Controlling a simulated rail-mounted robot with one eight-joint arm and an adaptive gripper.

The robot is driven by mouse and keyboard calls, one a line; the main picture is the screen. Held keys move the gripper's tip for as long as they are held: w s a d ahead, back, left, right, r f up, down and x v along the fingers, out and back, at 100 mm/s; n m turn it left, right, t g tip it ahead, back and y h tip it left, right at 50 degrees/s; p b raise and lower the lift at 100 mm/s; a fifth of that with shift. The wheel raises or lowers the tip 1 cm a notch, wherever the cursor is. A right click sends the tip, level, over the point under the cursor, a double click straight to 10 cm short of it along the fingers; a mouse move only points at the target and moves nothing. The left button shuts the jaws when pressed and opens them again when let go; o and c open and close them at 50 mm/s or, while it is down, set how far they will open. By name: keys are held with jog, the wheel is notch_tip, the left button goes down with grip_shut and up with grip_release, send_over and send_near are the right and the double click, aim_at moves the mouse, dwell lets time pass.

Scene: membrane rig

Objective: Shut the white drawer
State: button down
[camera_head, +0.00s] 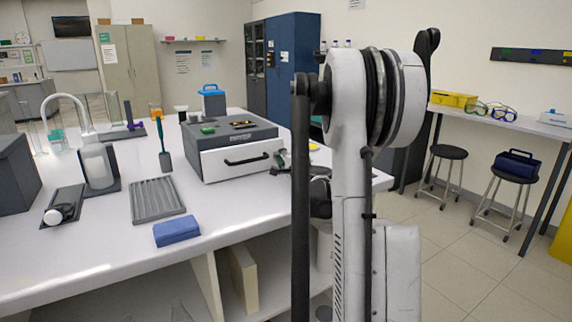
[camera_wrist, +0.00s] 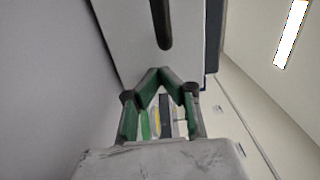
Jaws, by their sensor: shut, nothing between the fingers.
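The white drawer (camera_head: 240,159) is the front of a dark grey box on the bench, with a black bar handle (camera_head: 246,160) across it. From this angle I cannot tell how far it stands out from the box. In the wrist view the white drawer front (camera_wrist: 120,30) fills the upper middle, with the handle (camera_wrist: 161,22) straight ahead. My gripper (camera_wrist: 160,72) is shut and empty, its green fingers meeting at the tips, pointing at the front below the handle. In the head view my gripper (camera_head: 282,160) is at the drawer's right end, partly hidden by my arm.
The box top (camera_head: 228,132) carries small green and dark items. A ridged grey tray (camera_head: 157,200) and a blue block (camera_head: 176,231) lie on the white bench (camera_head: 110,262) in front. A blue-handled container (camera_head: 213,100) stands behind the box. A white dispenser (camera_head: 97,165) stands left.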

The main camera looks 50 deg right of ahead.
jog(key=shift+x, duration=1.15)
jog(key=shift+r, duration=0.1)
jog(key=p+v, duration=0.1)
jog(key=v, duration=1.3)
jog(key=shift+p, duration=0.35)
